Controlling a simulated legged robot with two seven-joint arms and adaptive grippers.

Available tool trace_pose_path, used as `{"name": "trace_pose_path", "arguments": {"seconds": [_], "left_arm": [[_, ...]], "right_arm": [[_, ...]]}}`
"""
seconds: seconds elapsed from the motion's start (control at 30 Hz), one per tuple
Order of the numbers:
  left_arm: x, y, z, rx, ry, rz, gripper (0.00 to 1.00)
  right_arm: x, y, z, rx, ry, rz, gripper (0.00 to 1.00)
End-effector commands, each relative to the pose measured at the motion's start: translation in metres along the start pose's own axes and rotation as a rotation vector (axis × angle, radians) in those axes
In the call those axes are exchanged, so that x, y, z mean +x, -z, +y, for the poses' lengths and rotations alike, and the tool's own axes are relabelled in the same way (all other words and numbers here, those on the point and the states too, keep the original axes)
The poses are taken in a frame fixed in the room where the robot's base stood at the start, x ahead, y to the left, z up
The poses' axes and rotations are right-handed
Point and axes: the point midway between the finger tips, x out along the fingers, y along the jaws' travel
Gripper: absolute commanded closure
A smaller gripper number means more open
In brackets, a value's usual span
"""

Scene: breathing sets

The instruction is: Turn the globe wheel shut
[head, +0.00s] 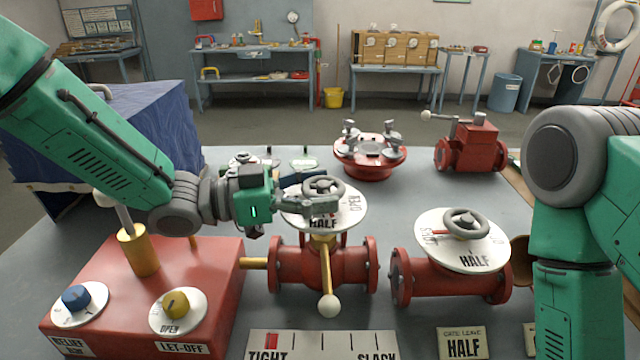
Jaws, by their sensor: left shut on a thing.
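The globe valve (322,262) is red with flanged ends and stands at the middle of the table. Its small grey wheel (323,184) sits above a white dial (350,214) marked HALF and OPEN; other marks are hidden. My left gripper (318,203) reaches in from the left and is shut at the wheel's near rim, partly covering wheel and dial. A white strip (322,345) in front reads TIGHT to SLACK, with a red block at the TIGHT end. My right arm is at the right; its gripper is out of view.
A second red valve (440,278) with a grey wheel and HALF dial stands right, behind a GATE LEAVE HALF card (464,344). A red box (200,275) with knobs is left. A red flanged fitting (370,160) and lever valve (470,150) stand behind.

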Motion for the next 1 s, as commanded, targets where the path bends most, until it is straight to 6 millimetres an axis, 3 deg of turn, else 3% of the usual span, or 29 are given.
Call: {"name": "trace_pose_path", "arguments": {"seconds": [0.7, 0.73, 0.77, 1.0], "left_arm": [[0.0007, 0.0062, -0.0036, 0.006, -0.063, 0.013, 0.72], [0.0007, 0.0061, -0.0036, 0.006, -0.063, 0.013, 0.32], [0.0007, 0.0058, -0.0034, 0.006, -0.063, 0.012, 0.22], [0.0004, 0.0034, -0.0013, 0.003, -0.066, 0.007, 0.22]], "right_arm": [[-0.0043, 0.0003, 0.0, 0.0, 0.0, 0.0, 0.54], [-0.0043, 0.0003, 0.0001, 0.0, 0.0, 0.0, 0.54], [-0.0043, 0.0003, 0.0001, 0.0, 0.0, 0.0, 0.54], [-0.0041, 0.0003, 0.0, 0.0, 0.0, 0.0, 0.54]]}}
